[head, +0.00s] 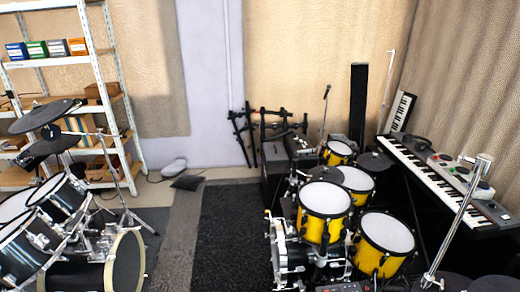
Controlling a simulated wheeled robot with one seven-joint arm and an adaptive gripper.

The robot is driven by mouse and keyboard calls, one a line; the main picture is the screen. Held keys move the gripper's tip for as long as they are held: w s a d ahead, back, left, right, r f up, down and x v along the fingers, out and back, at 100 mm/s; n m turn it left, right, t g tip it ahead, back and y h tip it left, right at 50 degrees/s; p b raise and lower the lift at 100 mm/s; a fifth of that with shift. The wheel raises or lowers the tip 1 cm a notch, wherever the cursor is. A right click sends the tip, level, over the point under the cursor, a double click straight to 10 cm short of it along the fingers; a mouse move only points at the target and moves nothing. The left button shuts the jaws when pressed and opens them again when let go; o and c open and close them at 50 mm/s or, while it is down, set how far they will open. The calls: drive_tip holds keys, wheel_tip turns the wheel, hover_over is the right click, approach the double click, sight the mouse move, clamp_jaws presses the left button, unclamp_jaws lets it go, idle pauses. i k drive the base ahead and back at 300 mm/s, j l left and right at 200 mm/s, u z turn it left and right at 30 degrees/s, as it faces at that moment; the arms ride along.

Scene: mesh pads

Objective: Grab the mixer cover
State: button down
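I cannot pick out the mixer cover with certainty. A flat dark piece (187,182) lies on the floor near the back wall, beside a rounded pale object (174,165); I cannot tell what either is. A dark panel with small controls (342,287), perhaps a mixer, is cut off by the bottom edge. Small devices (478,188) sit on the keyboard (430,180) at the right. My gripper is not in view.
A yellow drum kit (325,210) stands right of centre, and a black drum kit (60,200) at the left. White shelves (125,110) stand at the left wall. A black rack (240,135) is at the back. The dark carpet (228,235) between the kits is clear.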

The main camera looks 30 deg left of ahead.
sight(275, 153)
drive_tip(key=u, duration=1.05)
drive_tip(key=i+j+u, duration=0.1)
drive_tip(key=j, duration=0.25)
drive_tip(key=i+j+u, duration=0.1)
drive_tip(key=j, duration=0.3)
drive_tip(key=i+j, duration=0.1)
drive_tip(key=j, duration=0.25)
drive_tip(key=i+j+z, duration=0.1)
drive_tip(key=i+j, duration=0.95)
drive_tip(key=i, duration=0.15)
drive_tip(key=i+l, duration=0.1)
drive_tip(key=i, duration=0.95)
drive_tip(key=i+l+z, duration=0.1)
drive_tip(key=i, duration=0.95)
drive_tip(key=i+j+z, duration=0.2)
drive_tip(key=i, duration=0.35)
drive_tip(key=i+z, duration=0.2)
drive_tip(key=i, duration=0.3)
drive_tip(key=i+j+z, duration=0.15)
drive_tip(key=i+j, duration=0.15)
drive_tip(key=i, duration=0.2)
drive_tip(key=i+j+z, duration=0.1)
drive_tip(key=i+z, duration=0.35)
drive_tip(key=i+j+z, duration=0.15)
drive_tip(key=z, duration=0.25)
drive_tip(key=i+j+z, duration=0.3)
drive_tip(key=z, duration=0.15)
drive_tip(key=i+j+z, duration=0.25)
drive_tip(key=j+z, duration=0.2)
